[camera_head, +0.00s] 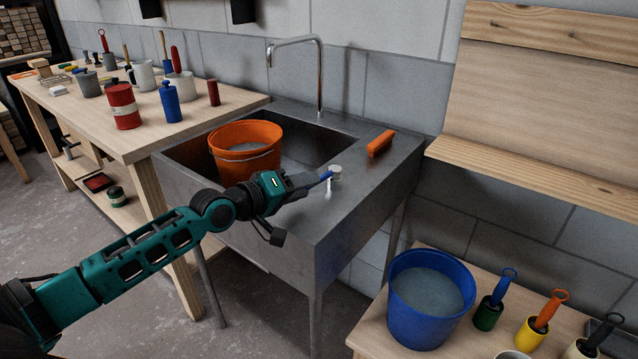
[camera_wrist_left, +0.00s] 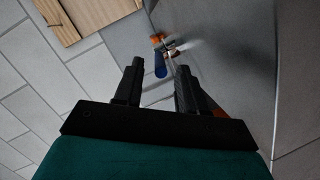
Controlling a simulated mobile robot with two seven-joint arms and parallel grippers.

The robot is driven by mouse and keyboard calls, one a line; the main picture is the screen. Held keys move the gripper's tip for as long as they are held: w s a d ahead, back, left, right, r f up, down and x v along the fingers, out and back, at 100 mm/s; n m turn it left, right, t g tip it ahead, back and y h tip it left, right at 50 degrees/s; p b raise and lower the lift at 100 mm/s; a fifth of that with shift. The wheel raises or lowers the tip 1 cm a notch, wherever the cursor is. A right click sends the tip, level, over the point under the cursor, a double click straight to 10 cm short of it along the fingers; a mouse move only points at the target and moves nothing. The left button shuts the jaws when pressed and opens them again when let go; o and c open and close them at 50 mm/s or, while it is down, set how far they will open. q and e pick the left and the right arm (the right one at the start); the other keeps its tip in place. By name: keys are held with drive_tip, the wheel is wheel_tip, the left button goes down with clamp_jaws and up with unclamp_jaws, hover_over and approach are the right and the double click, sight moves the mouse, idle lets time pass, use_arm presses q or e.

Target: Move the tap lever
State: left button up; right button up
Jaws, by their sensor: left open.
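The tap lever (camera_head: 326,175) is a short blue handle on a small pale metal fitting (camera_head: 335,172) on the right part of the steel sink's top. The curved metal spout (camera_head: 320,75) rises at the back. My left gripper (camera_head: 308,181) is open, with its tips close to the lever from the left. In the left wrist view the blue lever (camera_wrist_left: 160,66) shows in the gap between the two dark fingers, near their tips. I cannot tell whether either finger touches it. My right gripper is not in view.
An orange bucket (camera_head: 246,158) stands in the sink basin. An orange brush-like block (camera_head: 380,143) lies on the sink top behind the lever. A blue bucket (camera_head: 428,312) stands on a low table at the front right. The sink top (camera_head: 330,222) in front of the lever is bare.

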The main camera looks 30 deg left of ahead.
sight(323, 178)
use_arm(q)
drive_tip(key=shift+x, duration=2.55)
drive_tip(key=shift+c, duration=0.4)
clamp_jaws()
